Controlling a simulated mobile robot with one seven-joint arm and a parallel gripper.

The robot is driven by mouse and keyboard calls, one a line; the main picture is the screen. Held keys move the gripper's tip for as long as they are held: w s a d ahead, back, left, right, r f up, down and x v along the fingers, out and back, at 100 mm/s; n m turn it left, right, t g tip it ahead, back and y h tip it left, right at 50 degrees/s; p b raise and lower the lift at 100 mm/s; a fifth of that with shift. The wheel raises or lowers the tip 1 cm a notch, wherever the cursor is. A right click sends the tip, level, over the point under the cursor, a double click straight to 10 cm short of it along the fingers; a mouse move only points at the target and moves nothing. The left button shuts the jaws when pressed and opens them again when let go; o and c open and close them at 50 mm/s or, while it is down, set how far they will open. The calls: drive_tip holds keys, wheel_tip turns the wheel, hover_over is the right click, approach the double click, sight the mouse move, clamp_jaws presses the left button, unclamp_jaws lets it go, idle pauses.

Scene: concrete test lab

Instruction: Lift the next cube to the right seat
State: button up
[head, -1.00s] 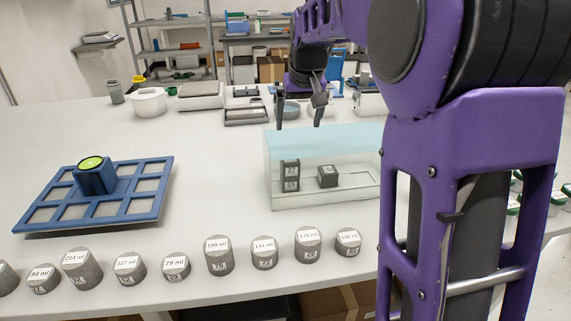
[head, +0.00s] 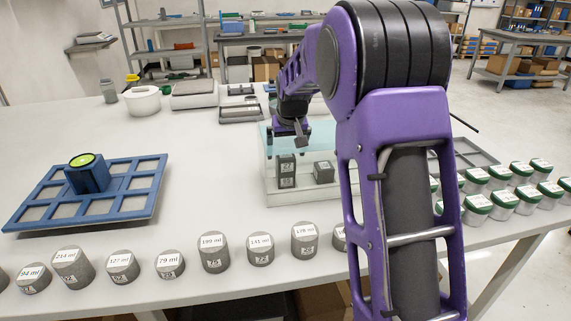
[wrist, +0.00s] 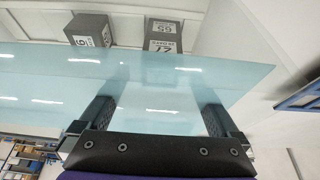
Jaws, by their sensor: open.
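A clear box (head: 308,193) with a light-blue translucent top layer stands on the table. Inside it, at left, two dark grey cubes are stacked; the upper cube (head: 287,163) sits squarely on the lower cube (head: 287,181). A single dark cube (head: 323,172) is to their right. In the wrist view the single cube (wrist: 88,30) and the stack (wrist: 163,42) show beyond the blue layer, their labels upside down. My gripper (head: 287,138) is open and empty at the box's top, above the stack; its spread fingers also show in the wrist view (wrist: 157,108). I cannot tell which place is the right seat.
A blue rack (head: 80,221) with square cells holds a blue block with a green disc (head: 83,160). Labelled grey cylinders (head: 213,253) line the front edge. Green-lidded jars (head: 503,200) stand at right. Table between rack and box is clear.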

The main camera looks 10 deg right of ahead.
drive_tip(key=x, duration=0.3)
drive_tip(key=shift+r, duration=0.1)
drive_tip(key=shift+c, duration=0.3)
drive_tip(key=shift+r, duration=0.1)
clamp_jaws()
